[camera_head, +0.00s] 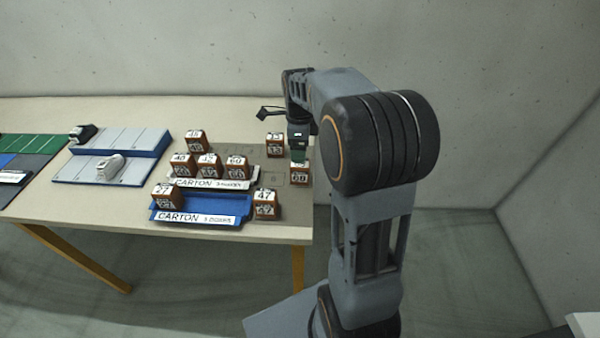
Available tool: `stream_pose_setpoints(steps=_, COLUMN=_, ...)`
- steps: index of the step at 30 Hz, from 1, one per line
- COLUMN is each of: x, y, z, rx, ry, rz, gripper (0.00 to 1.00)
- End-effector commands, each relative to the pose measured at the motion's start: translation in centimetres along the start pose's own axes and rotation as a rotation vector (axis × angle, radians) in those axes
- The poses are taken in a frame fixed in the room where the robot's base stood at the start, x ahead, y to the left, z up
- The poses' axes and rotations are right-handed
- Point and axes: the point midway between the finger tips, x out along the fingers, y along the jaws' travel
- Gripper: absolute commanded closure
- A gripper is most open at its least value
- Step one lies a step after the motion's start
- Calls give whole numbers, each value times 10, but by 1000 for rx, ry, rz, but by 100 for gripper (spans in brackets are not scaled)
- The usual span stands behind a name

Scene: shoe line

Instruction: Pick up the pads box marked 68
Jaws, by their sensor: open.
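My gripper (298,156) points down over the right end of the table, directly above a brown box (299,176). The box has a white front label that looks like 68 or 60; it is too small to read surely. The gripper hides the top of this box, and I cannot tell whether the fingers are beside it or just above it. The gripper is open. Another brown box (237,168) in the grey carton tray has a number too blurred to read.
More numbered boxes stand near: one (275,149) behind left, one marked 47 (266,210) in front, and several in or by the grey carton tray (212,184). A blue carton tray (200,216) lies at the table's front edge. Stepped shoe racks (128,140) stand left.

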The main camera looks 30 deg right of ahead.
Motion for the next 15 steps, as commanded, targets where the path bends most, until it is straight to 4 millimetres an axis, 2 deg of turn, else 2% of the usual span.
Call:
stream_pose_setpoints(steps=3, x=15, y=0, z=0, rx=-1, ry=0, rz=1, gripper=21)
stream_pose_setpoints(steps=11, x=30, y=1, z=0, rx=-2, ry=1, rz=2, gripper=21)
stream_pose_setpoints(steps=15, x=49, y=1, z=-1, rx=-3, ry=1, rz=3, gripper=21)
